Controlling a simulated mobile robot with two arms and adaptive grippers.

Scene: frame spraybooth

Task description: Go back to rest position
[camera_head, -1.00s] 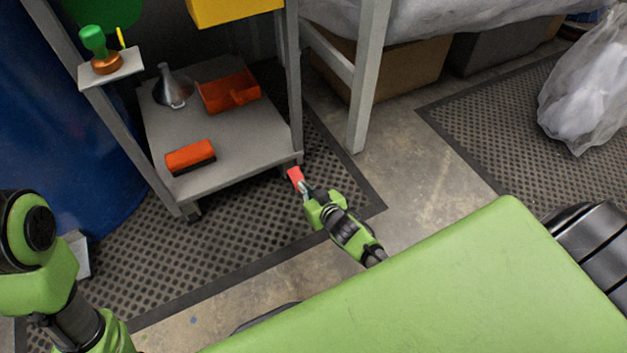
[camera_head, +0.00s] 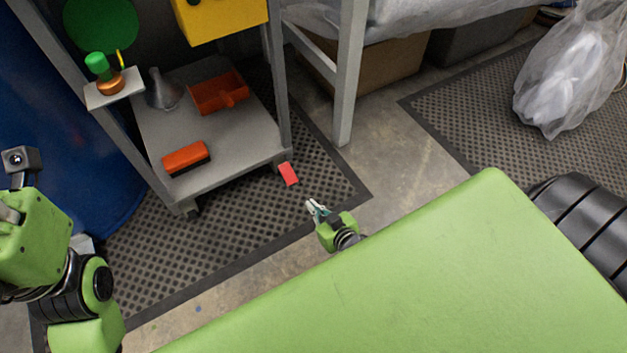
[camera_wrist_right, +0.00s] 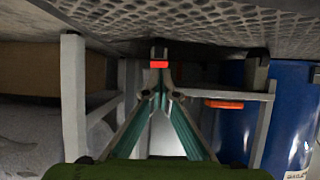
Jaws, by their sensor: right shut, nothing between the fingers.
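My right gripper (camera_head: 313,208) is low over the dark mat in the head view, just beyond the edge of my green body. Its fingers are shut with nothing between them; the wrist view shows them (camera_wrist_right: 160,88) meeting. A small red block (camera_head: 288,174) lies on the mat beside the shelf's front right leg, apart from the fingertips. It also shows beyond the fingertips in the wrist view (camera_wrist_right: 159,64). My left arm is at the left edge of the head view; its fingers are not in view.
A grey shelf (camera_head: 225,140) holds an orange-red tray (camera_head: 219,94), a metal funnel (camera_head: 162,90) and an orange-black block (camera_head: 186,158). A blue barrel (camera_head: 60,140) stands left. A table leg (camera_head: 347,85) and plastic bag (camera_head: 562,85) are right. Bare floor (camera_head: 400,150) lies between mats.

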